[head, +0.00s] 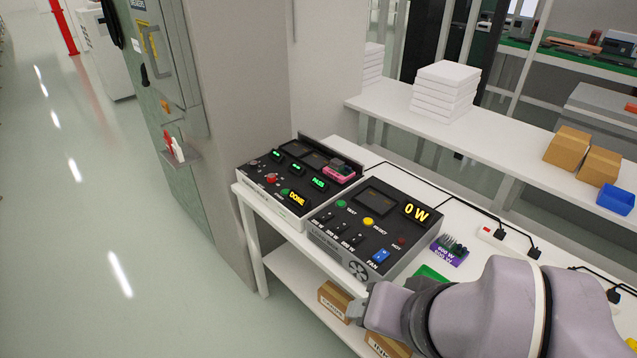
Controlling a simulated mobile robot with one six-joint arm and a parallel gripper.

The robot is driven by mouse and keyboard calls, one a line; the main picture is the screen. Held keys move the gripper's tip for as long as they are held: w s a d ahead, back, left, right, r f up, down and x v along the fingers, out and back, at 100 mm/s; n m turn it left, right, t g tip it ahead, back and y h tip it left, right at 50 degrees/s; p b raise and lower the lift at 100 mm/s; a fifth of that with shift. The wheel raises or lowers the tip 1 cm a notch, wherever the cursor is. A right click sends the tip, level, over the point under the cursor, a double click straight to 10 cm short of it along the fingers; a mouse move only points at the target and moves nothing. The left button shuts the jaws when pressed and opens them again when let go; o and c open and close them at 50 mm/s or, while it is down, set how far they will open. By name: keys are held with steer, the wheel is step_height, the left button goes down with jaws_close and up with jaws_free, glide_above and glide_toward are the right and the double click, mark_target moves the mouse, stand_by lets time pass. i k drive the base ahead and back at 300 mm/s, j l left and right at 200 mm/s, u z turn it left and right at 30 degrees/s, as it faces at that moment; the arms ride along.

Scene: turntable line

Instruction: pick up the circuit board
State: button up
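A pink circuit board (339,173) with dark parts on it sits at the back right corner of the left black test unit (297,184). That unit shows green lit displays, one reading PASS, and a yellow DONE display. A purple board-like piece (449,254) marked 600 W, with dark upright parts, lies on the white table right of the second unit. A green flat piece (431,272) shows partly behind my arm. My gripper (357,303) is at the table's front edge, away from the pink board; its fingers cannot be made out clearly.
The second black unit (369,229) shows 0 W and has switches and a fan. Behind it, a white shelf (499,123) holds white stacked slabs (444,90), cardboard boxes (567,147) and a blue bin (615,199). Cables and a power strip cross the table back. Floor at left is clear.

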mark_target(337, 170)
steer(key=i+j+z, duration=0.2)
steer(key=i+j, duration=0.3)
steer(key=i+j+z, duration=0.15)
steer(key=i+j, duration=0.4)
steer(key=i+j+z, duration=0.2)
steer(key=i+j, duration=0.3)
steer(key=j, duration=0.2)
